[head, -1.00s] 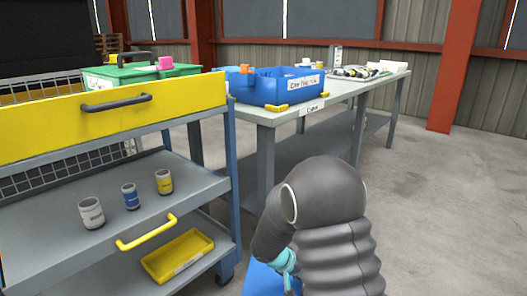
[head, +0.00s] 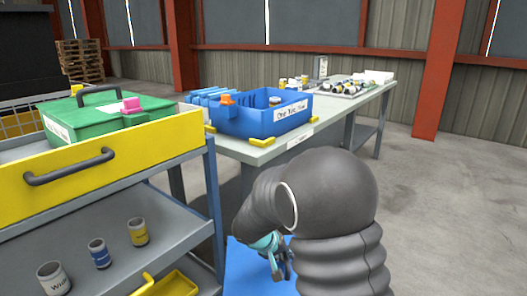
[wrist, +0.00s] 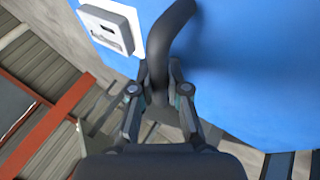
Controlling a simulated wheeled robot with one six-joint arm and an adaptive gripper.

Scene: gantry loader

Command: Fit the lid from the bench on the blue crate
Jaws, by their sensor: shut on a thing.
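The blue crate (head: 238,124) stands upright on the bench, open at the top, with a white label on its front and an orange latch on its rim. Yellow blocks sit by its base corners. My gripper (head: 276,262) is low in front of the bench, partly hidden by my arm. In the wrist view my gripper (wrist: 160,90) is shut on the dark curved handle of a flat blue lid (wrist: 255,65). The lid (head: 243,258) shows in part beneath the gripper in the head view, apart from the crate. A grey-white fitting (wrist: 110,28) is at the lid's edge.
A grey cart (head: 165,235) at the left has a yellow-edged top and carries a green lidded crate (head: 85,125); several cans stand on its shelf. The bench (head: 262,153) holds a tray of small items (head: 348,84) farther right. The floor at the right is clear.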

